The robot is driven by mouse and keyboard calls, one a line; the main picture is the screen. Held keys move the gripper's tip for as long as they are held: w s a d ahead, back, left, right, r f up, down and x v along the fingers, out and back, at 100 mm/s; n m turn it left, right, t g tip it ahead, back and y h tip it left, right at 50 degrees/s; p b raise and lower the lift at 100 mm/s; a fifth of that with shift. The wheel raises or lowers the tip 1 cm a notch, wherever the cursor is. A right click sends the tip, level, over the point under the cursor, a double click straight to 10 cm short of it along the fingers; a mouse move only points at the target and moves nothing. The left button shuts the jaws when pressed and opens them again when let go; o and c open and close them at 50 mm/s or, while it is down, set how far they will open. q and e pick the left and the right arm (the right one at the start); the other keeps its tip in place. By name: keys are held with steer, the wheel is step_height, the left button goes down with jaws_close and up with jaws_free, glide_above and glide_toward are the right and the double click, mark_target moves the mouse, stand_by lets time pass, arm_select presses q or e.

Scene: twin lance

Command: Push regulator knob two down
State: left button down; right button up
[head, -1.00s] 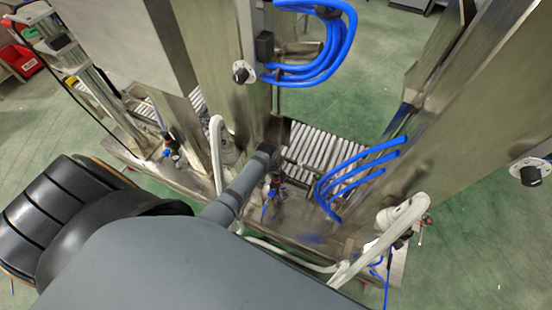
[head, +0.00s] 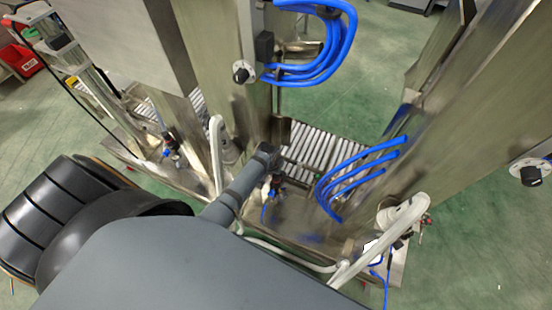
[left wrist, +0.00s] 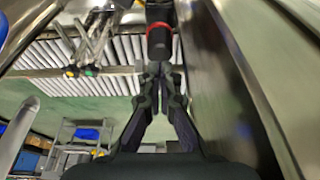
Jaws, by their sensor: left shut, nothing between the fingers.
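A black regulator knob with a red ring (left wrist: 159,38) shows at the top middle of the left wrist view. My left gripper (left wrist: 160,68) is shut and empty, its fingertips just below the knob in that picture. I cannot tell whether they touch it. In the head view my left arm reaches to the middle of the machine, beside a small dark regulator fitting (head: 275,186); its fingers are not clear there. Another regulator with red and blue parts (head: 170,145) stands further left. My right gripper is not in view.
Steel columns (head: 228,110) rise close around my left arm. A roller conveyor (head: 318,146) lies behind. Blue hoses (head: 350,172) and a white pipe (head: 405,215) stand to the right. A broad steel face (left wrist: 225,85) runs close along the gripper's right in the wrist view.

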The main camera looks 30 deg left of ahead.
arm_select(q)
steer(key=shift+f+b, duration=0.7)
steer(key=shift+f, duration=0.35)
step_height(320, 180, up, 6)
steer(key=p, duration=0.7)
steer(key=shift+r, duration=0.15)
stand_by(0.3)
